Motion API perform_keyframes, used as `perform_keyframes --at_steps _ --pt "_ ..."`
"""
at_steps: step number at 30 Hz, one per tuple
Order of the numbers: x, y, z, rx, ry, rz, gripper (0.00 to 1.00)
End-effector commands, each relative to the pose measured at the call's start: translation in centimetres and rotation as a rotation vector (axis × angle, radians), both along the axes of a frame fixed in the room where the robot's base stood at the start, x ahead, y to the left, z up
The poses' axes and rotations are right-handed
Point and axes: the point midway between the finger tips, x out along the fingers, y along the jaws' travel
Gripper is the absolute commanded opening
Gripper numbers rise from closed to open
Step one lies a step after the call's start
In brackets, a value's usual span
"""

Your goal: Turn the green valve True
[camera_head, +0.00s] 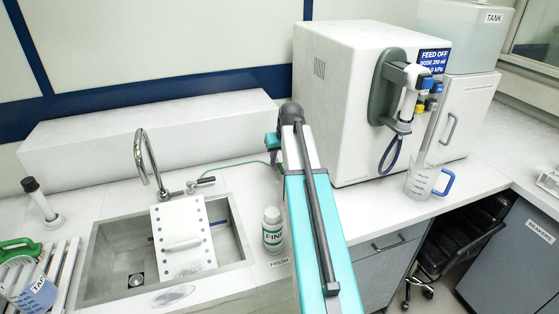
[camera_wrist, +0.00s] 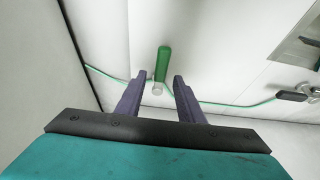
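The green valve (camera_wrist: 162,64) shows in the wrist view as an upright green handle with a small pale round fitting at its lower end. A thin green hose runs to either side of it. My gripper (camera_wrist: 159,77) is open, its two dark fingers apart. The lower part of the valve appears between the fingertips, with a gap on both sides. I cannot tell how deep the valve sits between them. In the head view the valve is not visible, and my teal arm covers the area where the green hose (camera_head: 228,163) ends.
A sink (camera_head: 103,238) with a perforated white board (camera_head: 182,238) and a tap (camera_head: 146,160) lies left of my arm. A white bottle (camera_head: 272,228) stands close beside it. A white dispenser machine (camera_head: 338,75) and a jug (camera_head: 420,182) stand to the right.

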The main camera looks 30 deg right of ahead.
Motion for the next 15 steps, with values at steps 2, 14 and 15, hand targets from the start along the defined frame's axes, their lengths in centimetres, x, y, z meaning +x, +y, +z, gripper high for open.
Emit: perform_keyframes --at_steps 2,14,15 --pt "0.18 -0.05 -0.38 0.0 0.0 0.0 0.34" --pt "0.33 -0.13 -0.85 0.0 -0.001 0.0 0.34" --pt "0.33 -0.14 -0.85 0.0 -0.001 -0.001 0.34"
